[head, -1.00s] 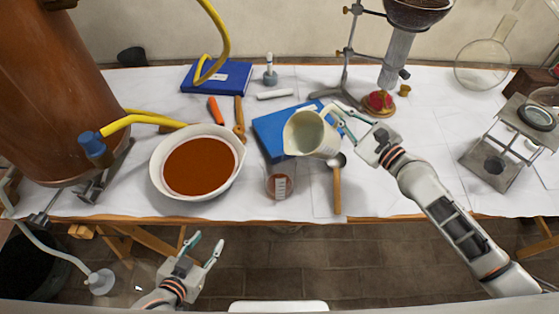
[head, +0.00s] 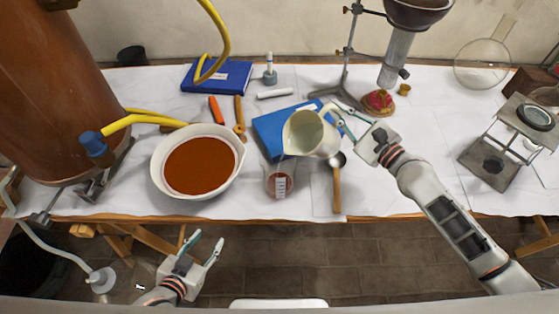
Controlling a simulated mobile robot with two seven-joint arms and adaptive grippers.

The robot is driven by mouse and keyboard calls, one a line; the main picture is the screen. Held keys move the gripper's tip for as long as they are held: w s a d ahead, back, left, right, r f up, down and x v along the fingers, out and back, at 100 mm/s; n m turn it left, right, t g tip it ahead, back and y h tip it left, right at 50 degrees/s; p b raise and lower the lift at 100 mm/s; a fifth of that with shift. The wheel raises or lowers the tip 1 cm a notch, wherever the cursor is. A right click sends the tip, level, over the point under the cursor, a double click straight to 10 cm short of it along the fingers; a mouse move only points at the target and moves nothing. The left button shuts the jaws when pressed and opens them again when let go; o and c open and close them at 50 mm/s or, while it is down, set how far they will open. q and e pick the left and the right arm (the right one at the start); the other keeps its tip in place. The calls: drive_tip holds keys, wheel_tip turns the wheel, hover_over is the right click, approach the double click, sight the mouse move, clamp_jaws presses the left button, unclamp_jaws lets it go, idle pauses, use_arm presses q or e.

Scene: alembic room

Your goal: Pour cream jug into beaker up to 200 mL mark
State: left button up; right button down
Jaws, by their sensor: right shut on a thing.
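The cream jug (head: 303,136) is tilted to the left, with its mouth low over the glass beaker (head: 279,184). My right gripper (head: 345,124) is shut on the jug at its handle side. The beaker stands upright on the white-covered table near the front edge and has a white label on its side. The jug hides part of its rim. The level in the beaker and any stream are too small to tell. My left gripper (head: 207,246) is open and empty in front of the table, below the bowl.
A white bowl of red-brown stuff (head: 236,170) stands left of the beaker. A blue book (head: 271,134) lies behind the jug, and a wooden-handled spoon (head: 337,190) lies to the right. A stand (head: 348,50) rises behind. A metal burner frame (head: 490,160) is at the right.

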sight(321, 132)
drive_tip(key=shift+s+a+r+n+p, duration=0.1)
drive_tip(key=shift+a+r+n+p, duration=0.05)
drive_tip(key=shift+r+n+p, duration=0.2)
drive_tip(key=shift+s+a+r+n+p, duration=0.1)
drive_tip(key=shift+a+r+n+p, duration=0.1)
drive_tip(key=shift+r, duration=0.25)
idle(1.1)
drive_tip(key=shift+s+a+r, duration=0.1)
drive_tip(key=shift+a+r, duration=0.05)
drive_tip(key=shift+r, duration=0.2)
idle(0.8)
drive_tip(key=f+b, duration=0.1)
drive_tip(key=d+f+m+b, duration=0.1)
drive_tip(key=f, duration=0.1)
drive_tip(key=w+f+m+b, duration=0.1)
drive_tip(key=b, duration=0.1)
drive_tip(key=shift+w+d+f, duration=0.1)
drive_tip(key=shift+d+f, duration=0.1)
drive_tip(key=shift+d, duration=0.2)
drive_tip(key=w+d+f+m+b, duration=0.2)
drive_tip(key=d+f+m+b, duration=0.1)
drive_tip(key=f+m+b, duration=0.2)
drive_tip(key=m, duration=0.2)
drive_tip(key=shift+f+m, duration=0.25)
drive_tip(key=shift+m, duration=0.1)
